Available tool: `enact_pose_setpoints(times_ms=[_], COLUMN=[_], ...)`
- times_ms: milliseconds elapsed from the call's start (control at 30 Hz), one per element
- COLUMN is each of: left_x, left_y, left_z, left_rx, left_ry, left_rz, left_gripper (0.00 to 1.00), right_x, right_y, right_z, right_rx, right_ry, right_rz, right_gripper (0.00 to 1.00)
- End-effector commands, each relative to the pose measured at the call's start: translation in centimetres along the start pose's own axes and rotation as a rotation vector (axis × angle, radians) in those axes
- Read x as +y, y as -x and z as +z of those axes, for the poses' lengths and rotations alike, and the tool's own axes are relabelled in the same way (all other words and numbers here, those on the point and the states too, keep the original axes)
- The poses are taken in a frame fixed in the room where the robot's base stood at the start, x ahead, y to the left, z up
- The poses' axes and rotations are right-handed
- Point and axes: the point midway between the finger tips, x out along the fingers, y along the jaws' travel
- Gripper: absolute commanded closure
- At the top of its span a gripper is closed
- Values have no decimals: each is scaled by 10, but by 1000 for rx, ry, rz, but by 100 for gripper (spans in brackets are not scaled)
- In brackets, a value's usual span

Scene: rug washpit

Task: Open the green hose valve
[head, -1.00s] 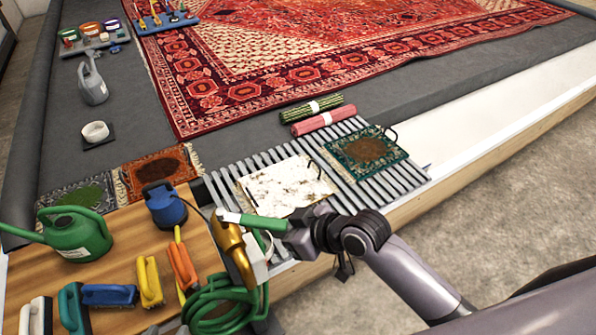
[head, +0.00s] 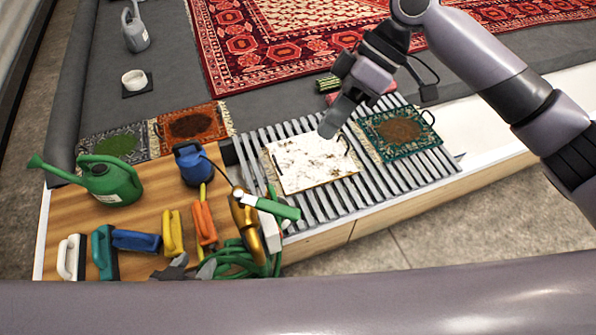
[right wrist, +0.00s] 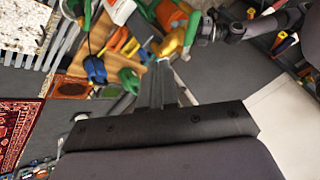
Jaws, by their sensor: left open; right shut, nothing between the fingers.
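The green hose valve has a green lever handle (head: 278,208) with a white end piece and a brass body (head: 245,222). It stands at the right edge of the wooden bench in the head view, with the lever lying across the body. My left gripper (head: 190,268) is open and empty, low at the bench's front edge, left of the green hose (head: 238,262). Its arm hides the foreground.
The bench (head: 150,205) holds a green watering can (head: 108,182), a blue container (head: 192,163) and several brushes. Air above the rack's front is free.

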Motion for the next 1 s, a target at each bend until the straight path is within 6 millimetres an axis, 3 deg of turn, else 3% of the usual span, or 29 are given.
enact_pose_setpoints(times_ms=[100, 267, 633, 1000], left_x=[1, 2, 2, 1], left_y=[0, -1, -4, 0], left_z=[0, 1, 2, -3], left_rx=[1, 2, 4, 7], left_ry=[5, 9, 11, 2], left_rz=[0, 0, 2, 2], left_gripper=[47, 47, 47, 47], right_x=[-2, -3, -4, -37], right_y=[2, -18, -98, -112], right_z=[0, 0, 1, 1], right_rx=[-10, -11, -9, -9], right_ry=[2, 3, 4, 3], right_rz=[-10, -13, -13, -10], right_gripper=[100, 100, 100, 100])
